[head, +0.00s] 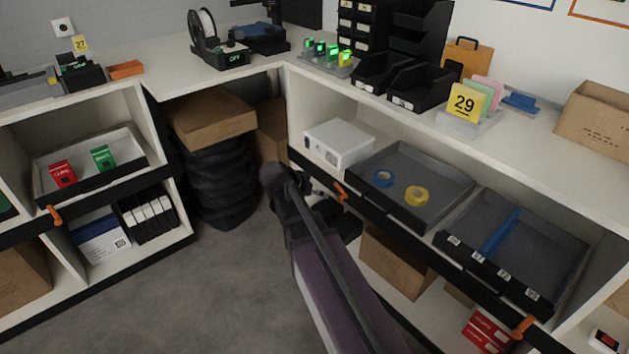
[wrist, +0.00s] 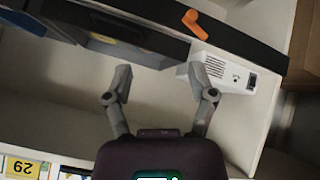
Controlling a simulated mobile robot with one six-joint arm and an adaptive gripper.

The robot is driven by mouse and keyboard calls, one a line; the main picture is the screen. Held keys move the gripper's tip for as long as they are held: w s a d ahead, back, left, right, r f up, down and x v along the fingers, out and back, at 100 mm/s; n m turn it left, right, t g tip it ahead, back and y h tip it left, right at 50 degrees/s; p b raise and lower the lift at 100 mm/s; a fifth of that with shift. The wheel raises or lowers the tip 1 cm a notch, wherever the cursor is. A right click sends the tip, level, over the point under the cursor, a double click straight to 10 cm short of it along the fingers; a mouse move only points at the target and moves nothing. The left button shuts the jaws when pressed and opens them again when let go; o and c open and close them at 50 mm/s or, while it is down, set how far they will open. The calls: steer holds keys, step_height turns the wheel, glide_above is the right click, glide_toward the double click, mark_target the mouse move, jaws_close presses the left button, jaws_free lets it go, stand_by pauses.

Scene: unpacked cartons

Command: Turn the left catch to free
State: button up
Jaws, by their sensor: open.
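The orange catch (head: 340,191) sits on the black front rail of the right-hand shelf unit, at the left of its trays. It shows in the wrist view (wrist: 195,24) at the top, tilted on the black rail. Another orange catch (head: 523,327) sits at that rail's right end, and a third (head: 54,215) on the left unit. My gripper (wrist: 160,72) is open with nothing between its fingers. The catch lies beyond the fingertips, slightly right of them in the wrist view, apart from them. In the head view my arm mostly hides the gripper.
A white box (head: 338,143) stands behind the rail, beside a grey tray (head: 447,181) with blue and yellow tape rolls. A second tray (head: 560,255) is to the right. Black tyres (head: 218,180) stand in the corner. The grey floor at left is clear.

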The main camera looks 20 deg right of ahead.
steer(key=s+a+r+n+y+p, duration=0.1)
steer(key=s+r+n+p, duration=0.1)
steer(key=r+p, duration=0.3)
steer(key=shift+s+a+r+g+y+p, duration=0.35)
steer(key=shift+s+p, duration=0.35)
steer(key=shift+p, duration=0.45)
